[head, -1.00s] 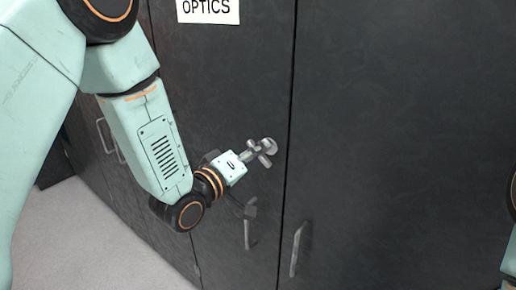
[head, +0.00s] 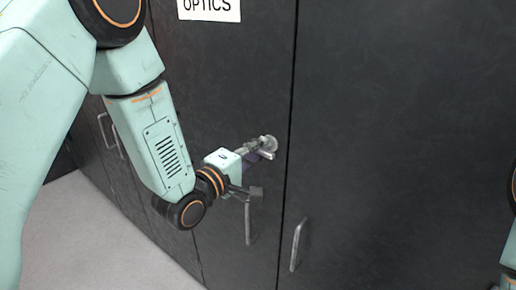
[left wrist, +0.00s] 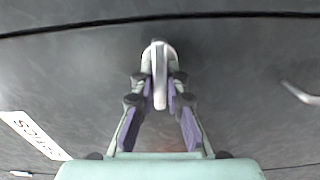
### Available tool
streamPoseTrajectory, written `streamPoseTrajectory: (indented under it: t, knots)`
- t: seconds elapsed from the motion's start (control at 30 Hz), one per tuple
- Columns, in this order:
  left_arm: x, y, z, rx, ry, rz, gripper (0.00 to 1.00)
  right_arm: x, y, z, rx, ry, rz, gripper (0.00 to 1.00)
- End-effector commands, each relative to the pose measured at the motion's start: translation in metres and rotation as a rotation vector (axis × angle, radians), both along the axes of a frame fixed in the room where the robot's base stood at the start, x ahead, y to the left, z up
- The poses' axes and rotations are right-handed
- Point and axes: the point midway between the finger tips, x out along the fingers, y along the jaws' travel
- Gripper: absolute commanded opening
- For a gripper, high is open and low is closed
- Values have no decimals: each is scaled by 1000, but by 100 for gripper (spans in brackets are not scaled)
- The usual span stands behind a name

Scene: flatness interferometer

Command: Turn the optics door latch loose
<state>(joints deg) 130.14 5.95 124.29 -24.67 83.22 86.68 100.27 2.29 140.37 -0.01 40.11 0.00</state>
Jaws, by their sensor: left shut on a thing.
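The metal latch (head: 269,144) sits on the dark optics door (head: 215,75), near the door's right edge and below the white OPTICS sign (head: 208,9). My left gripper (head: 258,151) is at the latch, its wrist coming from the lower left. In the left wrist view the latch handle (left wrist: 160,78) lies between the two purple-padded fingers of my left gripper (left wrist: 160,95), which are shut on it. The fingers hide part of the latch in the head view. At the right edge of the head view only a piece of my right arm shows; its gripper is out of view.
A vertical pull handle (head: 249,222) is on the same door below the latch. Another handle (head: 297,246) is on the neighbouring door (head: 400,140), across a narrow seam. More handles (head: 104,128) stand on cabinets to the left. Pale floor (head: 85,235) is clear at lower left.

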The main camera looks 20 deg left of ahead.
Motion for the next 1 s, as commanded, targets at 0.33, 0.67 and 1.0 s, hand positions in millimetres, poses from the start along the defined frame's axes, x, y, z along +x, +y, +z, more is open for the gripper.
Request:
streamPoseTrajectory:
  t: [0.33,0.67,1.0]
  knots:
    - [0,1,0,-8,3,3,0,0,0,0,0,0,0,40]
    - [0,0,0,-8,3,2,31,0,0,0,0,0,0,40]
    - [-1,1,0,-8,3,1,35,0,0,0,0,0,0,40]
